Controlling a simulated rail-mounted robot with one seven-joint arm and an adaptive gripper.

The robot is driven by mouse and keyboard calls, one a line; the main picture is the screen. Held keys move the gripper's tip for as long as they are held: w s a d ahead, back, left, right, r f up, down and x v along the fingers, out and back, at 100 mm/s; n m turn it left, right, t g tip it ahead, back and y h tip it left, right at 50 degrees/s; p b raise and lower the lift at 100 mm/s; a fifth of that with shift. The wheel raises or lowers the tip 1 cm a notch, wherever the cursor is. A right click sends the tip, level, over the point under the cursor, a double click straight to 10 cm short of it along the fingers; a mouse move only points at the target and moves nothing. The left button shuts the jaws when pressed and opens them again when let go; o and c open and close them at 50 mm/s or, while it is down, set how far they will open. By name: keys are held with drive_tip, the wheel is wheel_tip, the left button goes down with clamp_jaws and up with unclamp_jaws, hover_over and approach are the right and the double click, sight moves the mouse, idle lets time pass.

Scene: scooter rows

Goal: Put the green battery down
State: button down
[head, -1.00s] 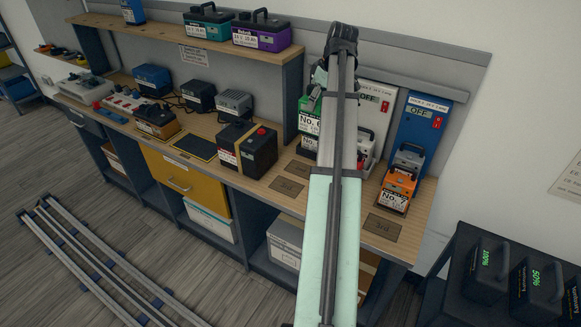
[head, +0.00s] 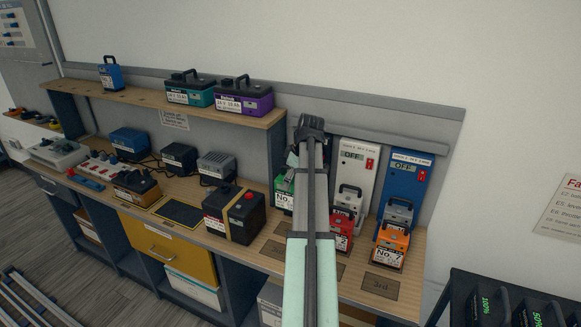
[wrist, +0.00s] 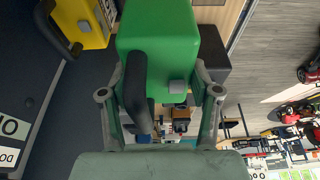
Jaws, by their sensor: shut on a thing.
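The green battery (wrist: 172,30) is between the two fingers of my gripper (wrist: 160,98) in the wrist view. Its dark handle (wrist: 136,92) shows next to the left finger. My gripper is shut on the battery. In the head view, a green body (head: 283,182) with a white "No." label shows just left of my arm on the right part of the bench (head: 215,237). My arm hides the grip and much of that spot, so I cannot tell whether the battery touches the bench.
Right of my arm stand a red battery (head: 341,238) and an orange battery (head: 390,247), before a white charger (head: 357,160) and a blue charger (head: 405,180). A "3rd" mat (head: 381,284) is bare.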

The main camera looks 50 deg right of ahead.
sight(291, 205)
drive_tip(key=shift+f+p, duration=1.25)
drive_tip(key=shift+f, duration=4.55)
drive_tip(key=shift+c, duration=1.2)
unclamp_jaws()
drive_tip(key=b+v, duration=0.3)
drive_tip(key=v, duration=0.9)
